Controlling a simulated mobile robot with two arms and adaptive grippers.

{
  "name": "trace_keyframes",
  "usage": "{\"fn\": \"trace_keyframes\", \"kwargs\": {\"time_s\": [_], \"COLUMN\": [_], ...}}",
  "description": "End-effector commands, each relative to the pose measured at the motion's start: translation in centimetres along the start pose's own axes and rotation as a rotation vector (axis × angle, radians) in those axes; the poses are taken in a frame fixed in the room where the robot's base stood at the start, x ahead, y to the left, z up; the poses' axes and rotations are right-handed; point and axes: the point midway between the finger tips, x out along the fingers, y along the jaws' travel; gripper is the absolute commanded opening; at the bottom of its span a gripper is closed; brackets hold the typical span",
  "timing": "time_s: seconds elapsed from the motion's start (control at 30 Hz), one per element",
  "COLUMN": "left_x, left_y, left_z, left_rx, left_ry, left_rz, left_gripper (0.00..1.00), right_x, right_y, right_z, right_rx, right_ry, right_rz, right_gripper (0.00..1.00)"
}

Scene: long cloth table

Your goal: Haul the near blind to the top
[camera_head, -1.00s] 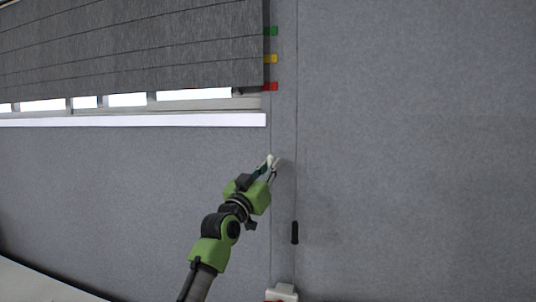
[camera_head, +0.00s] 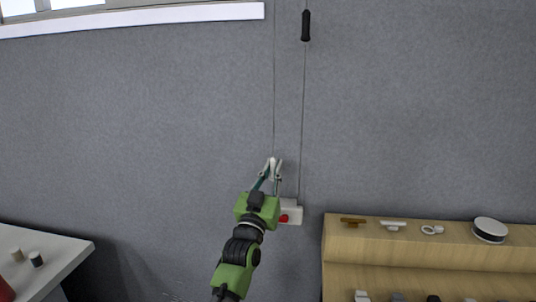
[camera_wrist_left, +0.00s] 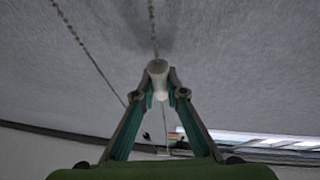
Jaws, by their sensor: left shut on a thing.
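My left gripper (camera_head: 273,170) is in front of the grey wall, just above a white wall box with a red button (camera_head: 291,212). It is shut on a white cord pull (camera_wrist_left: 157,68), which shows between the fingertips in the left wrist view. A thin cord (camera_head: 274,90) runs straight up from the pull. A second cord (camera_head: 303,110) hangs beside it to the right, with a black grip (camera_head: 306,25) high up on it. The blind itself is out of view now; only the window's lower part and white sill (camera_head: 130,18) show. My right gripper is not in view.
A wooden shelf unit (camera_head: 430,255) stands at lower right with small fittings and a round tin (camera_head: 489,230) on top. A white table corner (camera_head: 60,258) with small cylinders is at lower left. The wall around the cords is clear.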

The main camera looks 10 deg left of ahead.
Motion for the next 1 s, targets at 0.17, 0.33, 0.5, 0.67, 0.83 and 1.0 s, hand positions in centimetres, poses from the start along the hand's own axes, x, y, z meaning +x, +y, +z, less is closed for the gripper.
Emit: {"fn": "trace_keyframes", "kwargs": {"time_s": [0.17, 0.33, 0.5, 0.67, 0.83, 1.0], "left_x": [-1.2, -1.3, -1.3, -1.2, -1.1, -1.9], "left_y": [0.3, 0.3, 0.3, 0.2, 0.2, 0.2], "left_z": [2.5, 2.5, 2.5, 2.3, 1.9, 1.9], "left_rx": [0.0, 0.0, 0.0, 0.0, 0.0, 0.0], "left_ry": [-0.034, -0.034, -0.034, -0.029, -0.022, -0.022], "left_rz": [0.003, 0.003, 0.003, 0.002, 0.001, 0.001], "left_gripper": [0.0, 0.0, 0.0, 0.2, 0.2, 0.2], "right_x": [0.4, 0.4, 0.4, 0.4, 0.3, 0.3], "right_y": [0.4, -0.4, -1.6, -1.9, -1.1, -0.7], "right_z": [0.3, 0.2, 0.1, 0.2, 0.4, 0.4], "right_rx": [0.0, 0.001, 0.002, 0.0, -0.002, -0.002], "right_ry": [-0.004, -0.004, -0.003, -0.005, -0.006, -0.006], "right_rz": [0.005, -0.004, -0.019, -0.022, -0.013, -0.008], "right_gripper": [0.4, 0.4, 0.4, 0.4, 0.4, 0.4]}}
